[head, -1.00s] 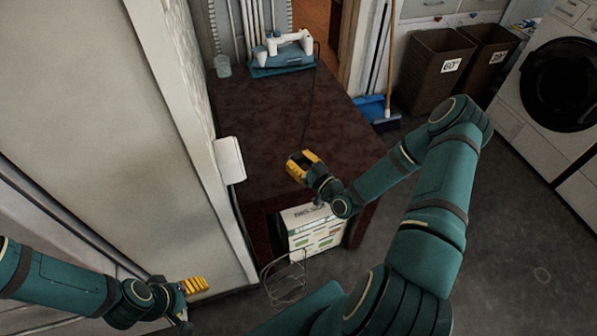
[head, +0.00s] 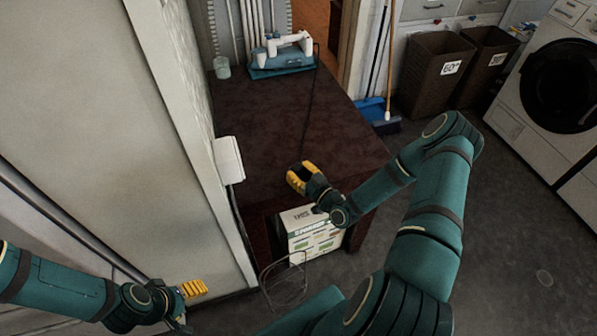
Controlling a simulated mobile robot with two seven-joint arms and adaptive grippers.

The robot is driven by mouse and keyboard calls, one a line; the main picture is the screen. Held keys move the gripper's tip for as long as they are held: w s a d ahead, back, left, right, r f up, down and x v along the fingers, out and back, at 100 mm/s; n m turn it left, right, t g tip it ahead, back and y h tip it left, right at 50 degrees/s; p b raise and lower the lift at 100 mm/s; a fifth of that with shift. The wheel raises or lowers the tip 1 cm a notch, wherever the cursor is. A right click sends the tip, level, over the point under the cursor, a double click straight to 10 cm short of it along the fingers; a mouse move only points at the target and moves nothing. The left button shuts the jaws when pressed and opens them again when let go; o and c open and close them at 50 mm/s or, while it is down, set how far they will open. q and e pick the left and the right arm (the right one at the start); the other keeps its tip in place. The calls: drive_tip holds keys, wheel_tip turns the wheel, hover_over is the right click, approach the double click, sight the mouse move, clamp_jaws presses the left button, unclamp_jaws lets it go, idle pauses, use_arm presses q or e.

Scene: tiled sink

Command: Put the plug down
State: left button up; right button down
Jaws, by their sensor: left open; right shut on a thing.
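My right gripper (head: 299,177) is over the front part of the dark red-brown table. It is shut on the plug at the end of a thin dark cord. The plug itself is hidden between the yellow fingers. The cord (head: 311,108) runs back across the tabletop to the white and blue ironing appliance (head: 284,54) at the far end. I cannot tell whether the plug touches the table (head: 262,125). My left gripper (head: 194,290) is open and empty at the lower left, away from the table, in front of the pale wall panel.
A white box (head: 228,159) is on the wall edge left of the table. A printed carton (head: 312,234) sits below the tabletop, with a wire rack (head: 285,284) before it. A glass (head: 222,67) stands at the back left. The tabletop's middle is mostly clear.

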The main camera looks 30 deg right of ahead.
drive_tip(key=shift+f, duration=0.3)
drive_tip(key=c, duration=0.7)
unclamp_jaws()
drive_tip(key=shift+s, duration=0.1)
